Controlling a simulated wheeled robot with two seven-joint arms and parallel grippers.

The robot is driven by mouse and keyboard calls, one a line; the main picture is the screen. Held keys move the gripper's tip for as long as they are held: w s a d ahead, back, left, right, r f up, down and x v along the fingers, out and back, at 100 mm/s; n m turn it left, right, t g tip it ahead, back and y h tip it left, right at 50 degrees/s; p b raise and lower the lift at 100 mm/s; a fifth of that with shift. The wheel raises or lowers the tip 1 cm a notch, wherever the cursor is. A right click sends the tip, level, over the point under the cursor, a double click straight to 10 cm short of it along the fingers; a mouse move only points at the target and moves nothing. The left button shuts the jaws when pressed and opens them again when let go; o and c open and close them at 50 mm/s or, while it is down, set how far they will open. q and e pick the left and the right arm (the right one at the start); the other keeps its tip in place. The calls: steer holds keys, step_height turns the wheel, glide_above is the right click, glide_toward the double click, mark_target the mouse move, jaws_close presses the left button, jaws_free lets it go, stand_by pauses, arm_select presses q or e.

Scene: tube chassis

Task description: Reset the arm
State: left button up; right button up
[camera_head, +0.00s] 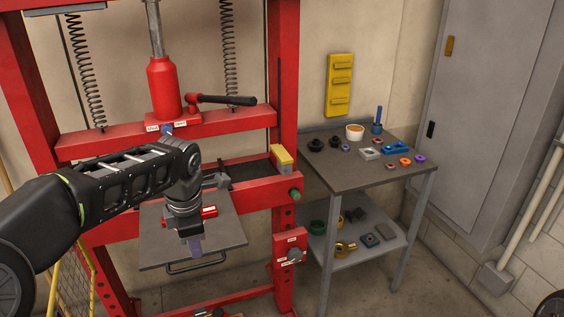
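My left arm reaches in from the left across the front of a red press frame. My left gripper (194,245) points down over a grey plate (225,232) mounted low on the press. Its fingers are small and dark here, and I cannot tell whether they are open or shut. A faint purplish-grey shape shows at the fingertips; I cannot tell whether it is part of the gripper. A red piece (208,212) with a pale label shows right beside the gripper, partly hidden by it. My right gripper is not in view.
The red press (285,120) has a red bottle jack (164,88) with a black-gripped lever (228,100). A grey side table (345,175) holds several small parts, with more on its lower shelf. A grey cabinet (475,90) stands at the right. Some floor is clear in front of it.

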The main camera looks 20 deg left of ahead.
arm_select(q)
steer(key=w+m, duration=0.1)
steer(key=m, duration=0.1)
steer(key=w+d+m+t, duration=0.1)
steer(key=w+m, duration=0.1)
steer(key=w+d+m+t, duration=0.1)
steer(key=m, duration=0.1)
steer(key=shift+w+h, duration=0.3)
steer(key=w+d+f+m+t+h, duration=0.2)
steer(key=w+d+f+m, duration=0.3)
steer(key=d+f+m, duration=0.55)
steer(key=s+d+f+m+h, duration=0.1)
steer(key=s+d+f+m, duration=0.15)
steer(key=d+f, duration=0.2)
steer(key=s+d+f+m, duration=0.2)
steer(key=d+f+m, duration=0.1)
steer(key=f, duration=0.3)
steer(key=s+d+f+m+g+h, duration=0.1)
steer(key=s+d+f+g, duration=0.1)
steer(key=s+f, duration=0.7)
steer(key=s+d+f+g, duration=0.3)
steer(key=s+d+f, duration=0.2)
steer(key=s+f, duration=0.4)
steer(key=s, duration=0.5)
steer(key=shift+s+d+f+m+h, duration=0.15)
steer(key=shift+s+d+m+h, duration=0.1)
steer(key=shift+s+m+h, duration=0.15)
